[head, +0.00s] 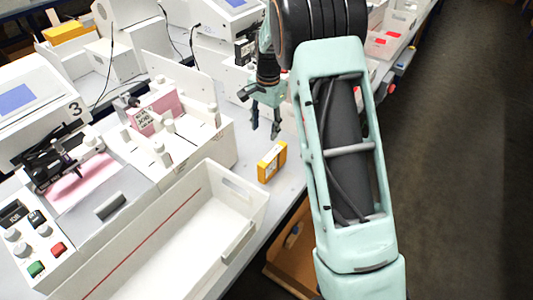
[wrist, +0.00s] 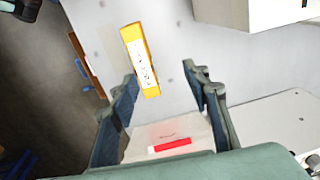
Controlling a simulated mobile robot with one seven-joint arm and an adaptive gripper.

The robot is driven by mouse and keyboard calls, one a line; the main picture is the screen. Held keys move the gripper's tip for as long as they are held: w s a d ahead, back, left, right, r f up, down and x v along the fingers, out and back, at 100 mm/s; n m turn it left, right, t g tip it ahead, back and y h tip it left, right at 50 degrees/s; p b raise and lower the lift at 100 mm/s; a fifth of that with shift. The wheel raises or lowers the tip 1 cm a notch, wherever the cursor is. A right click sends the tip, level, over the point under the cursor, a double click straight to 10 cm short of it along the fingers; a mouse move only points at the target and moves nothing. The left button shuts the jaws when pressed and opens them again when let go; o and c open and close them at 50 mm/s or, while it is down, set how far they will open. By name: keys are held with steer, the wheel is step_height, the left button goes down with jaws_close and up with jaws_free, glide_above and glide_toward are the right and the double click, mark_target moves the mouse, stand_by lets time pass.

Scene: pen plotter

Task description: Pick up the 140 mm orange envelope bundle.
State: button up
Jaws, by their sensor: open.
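An orange envelope bundle (head: 272,162) with a white label lies on the grey table, near its right edge. It also shows in the wrist view (wrist: 149,80), above and between the fingertips, slightly left of centre. My gripper (head: 265,130) is open and empty, pointing down above the table. In the head view it appears just behind the bundle. In the wrist view the open fingers (wrist: 160,78) are apart, and I see no contact with the bundle. I cannot read its size on the label.
A long white tray (head: 243,190) stands left of the bundle. A plotter machine (head: 105,200) with knobs and buttons is further left. Another orange item (head: 68,31) is at the back left. A white bin with a red label (wrist: 170,135) shows between my fingers.

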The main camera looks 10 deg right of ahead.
mark_target(273, 153)
steer(key=d+f, duration=0.2)
steer(key=f, duration=0.1)
steer(key=shift+s+d+g, duration=0.3)
steer(key=shift+s+g, duration=0.1)
step_height(273, 153, down, 5)
steer(key=shift+s+d+r+p, duration=0.1)
steer(key=shift+s+d+p, duration=0.05)
steer(key=shift+p, duration=0.15)
steer(key=shift+f+p, duration=0.7)
steer(key=shift+f, duration=2.3)
jaws_close()
